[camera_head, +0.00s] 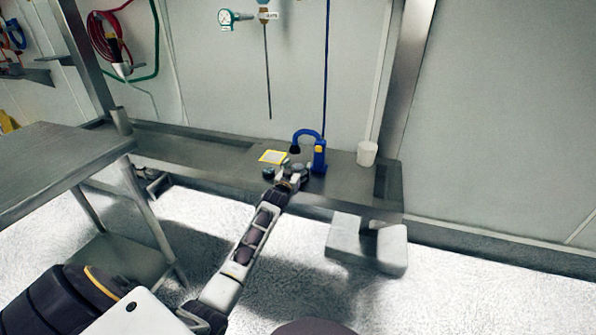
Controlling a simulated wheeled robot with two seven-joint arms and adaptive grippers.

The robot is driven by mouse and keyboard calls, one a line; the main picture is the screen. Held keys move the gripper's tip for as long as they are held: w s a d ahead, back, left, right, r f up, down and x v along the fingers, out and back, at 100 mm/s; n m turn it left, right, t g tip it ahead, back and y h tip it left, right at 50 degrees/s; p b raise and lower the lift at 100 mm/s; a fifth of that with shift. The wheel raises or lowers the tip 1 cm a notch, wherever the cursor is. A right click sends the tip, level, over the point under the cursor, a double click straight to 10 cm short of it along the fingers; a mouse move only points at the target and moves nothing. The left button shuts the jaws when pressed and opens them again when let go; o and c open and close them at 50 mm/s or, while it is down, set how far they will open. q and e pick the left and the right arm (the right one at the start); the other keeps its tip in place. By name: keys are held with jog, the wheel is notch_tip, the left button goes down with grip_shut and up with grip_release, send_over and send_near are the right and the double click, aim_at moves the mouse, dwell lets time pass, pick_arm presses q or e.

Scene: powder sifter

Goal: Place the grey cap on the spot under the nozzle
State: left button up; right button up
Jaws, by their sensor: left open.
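A blue curved nozzle (308,134) on a blue stand (319,158) rises from the long metal bench. My left gripper (284,170) reaches in over the bench's front edge, just in front of the nozzle and the square. It is open. Small grey and dark round shapes show around its fingers; I cannot tell which is the grey cap and which are finger parts. The gripper hides the bench top just under it. My right gripper is not in view.
A white cup (366,153) stands on the bench right of the nozzle. A metal table (60,165) is at the left. Pale blocks (368,243) lie below the bench's right end. The bench top left of the square is clear.

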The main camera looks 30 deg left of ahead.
aim_at(297, 168)
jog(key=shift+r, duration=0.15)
pick_arm(q)
jog(key=c, duration=1.1)
jog(key=shift+r, duration=0.15)
jog(key=shift+r, duration=0.5)
notch_tip(297, 168, up, 2)
jog(key=shift+p, duration=0.6)
notch_tip(297, 168, up, 3)
jog(key=shift+f+p, duration=0.1)
jog(key=shift+p, duration=0.4)
notch_tip(297, 168, up, 22)
jog(key=p, duration=0.5)
jog(key=shift+p, duration=0.35)
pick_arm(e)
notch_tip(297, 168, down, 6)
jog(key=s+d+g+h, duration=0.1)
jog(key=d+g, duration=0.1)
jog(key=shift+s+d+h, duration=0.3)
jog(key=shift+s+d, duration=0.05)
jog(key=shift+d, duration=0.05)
